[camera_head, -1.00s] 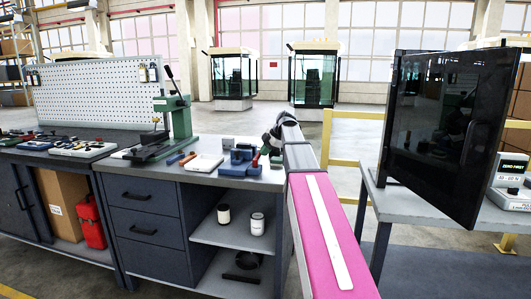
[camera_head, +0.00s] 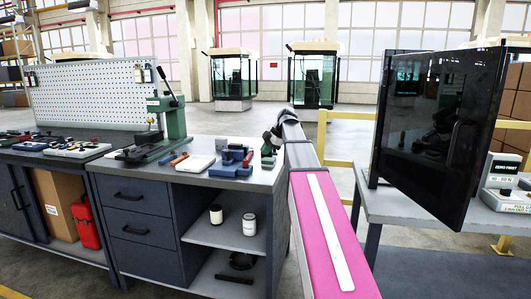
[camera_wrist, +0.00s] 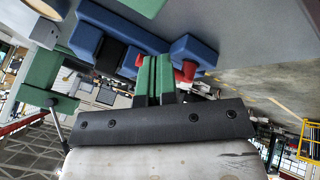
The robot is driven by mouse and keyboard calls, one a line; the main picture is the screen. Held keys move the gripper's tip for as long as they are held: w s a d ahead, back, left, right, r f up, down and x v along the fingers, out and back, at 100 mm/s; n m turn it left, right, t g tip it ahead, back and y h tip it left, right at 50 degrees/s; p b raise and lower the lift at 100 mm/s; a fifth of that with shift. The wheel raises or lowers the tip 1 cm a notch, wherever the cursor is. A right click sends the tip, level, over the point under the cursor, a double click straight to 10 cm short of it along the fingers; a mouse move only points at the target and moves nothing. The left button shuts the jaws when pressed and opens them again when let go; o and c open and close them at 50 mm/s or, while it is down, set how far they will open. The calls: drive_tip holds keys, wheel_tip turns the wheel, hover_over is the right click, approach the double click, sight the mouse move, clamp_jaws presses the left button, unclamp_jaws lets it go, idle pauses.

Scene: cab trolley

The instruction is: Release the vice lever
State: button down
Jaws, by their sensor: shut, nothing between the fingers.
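The small blue vice (camera_head: 230,164) stands near the right end of the workbench top. Its red lever (camera_head: 247,158) shows at its right side. In the wrist view the blue vice body (camera_wrist: 105,38) fills the upper middle, with the red lever (camera_wrist: 187,71) close to the right of my fingers. My gripper (camera_wrist: 155,78) has green finger pads pressed together and is empty. In the head view my gripper (camera_head: 268,154) is just right of the vice, partly hidden by my wrist. I cannot tell whether the fingers touch the lever.
A green press (camera_head: 170,125) stands left of the vice, with a white box (camera_head: 194,163) between. Small tools (camera_head: 75,148) lie further left. A dark door panel (camera_head: 430,135) stands open over the grey table (camera_head: 400,205) at right. A yellow rail (camera_head: 335,160) stands behind.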

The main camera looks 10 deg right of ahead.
drive_tip(key=w+d+r, duration=0.1)
drive_tip(key=d+r, duration=0.3)
drive_tip(key=r, duration=0.4)
drive_tip(key=shift+w+d, duration=0.15)
drive_tip(key=shift+d, duration=0.2)
